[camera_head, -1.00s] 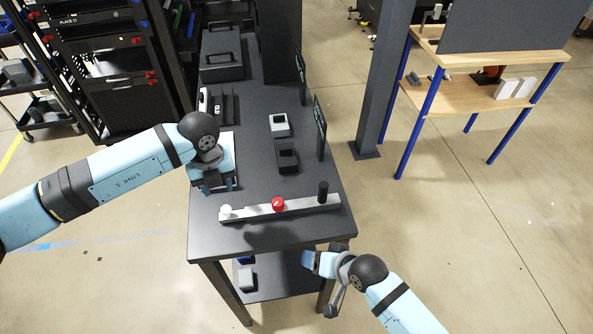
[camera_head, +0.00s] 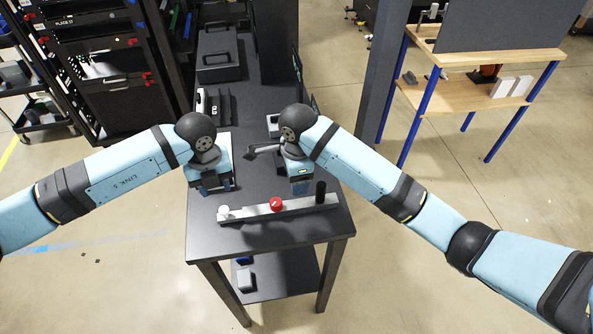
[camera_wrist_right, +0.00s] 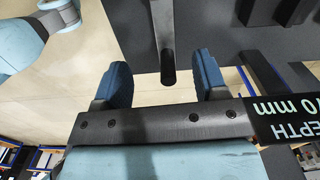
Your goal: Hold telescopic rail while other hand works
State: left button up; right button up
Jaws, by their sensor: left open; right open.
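The telescopic rail is most likely the long silver bar (camera_head: 245,211) lying across the near end of the dark table, with a white knob (camera_head: 223,212), a red knob (camera_head: 276,204) and a black upright knob (camera_head: 320,192) on it. My left gripper (camera_head: 215,188) is open, pointing down just behind the bar's left end. My right gripper (camera_head: 300,188) is above the table behind the bar's right part, close to the black knob. In the right wrist view its two blue fingers (camera_wrist_right: 163,82) are apart, with a dark rod end between or beyond them; contact is not visible.
Dark box with handle (camera_head: 218,57) stands at the table's far left. A grey block (camera_head: 273,125) is partly hidden behind my right arm. A sign reading "DEPTH" (camera_wrist_right: 285,108) shows in the right wrist view. A server rack (camera_head: 100,50) stands left.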

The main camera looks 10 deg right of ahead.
aim_at(297, 204)
jog(key=shift+m, duration=0.3)
jog(key=f, duration=1.3)
jog(key=shift+w+d+f, duration=0.1)
jog(key=shift+w, duration=0.15)
grip_shut()
pick_arm(q)
jog(key=shift+r, duration=0.2)
jog(key=shift+o, duration=0.2)
dwell(0.4)
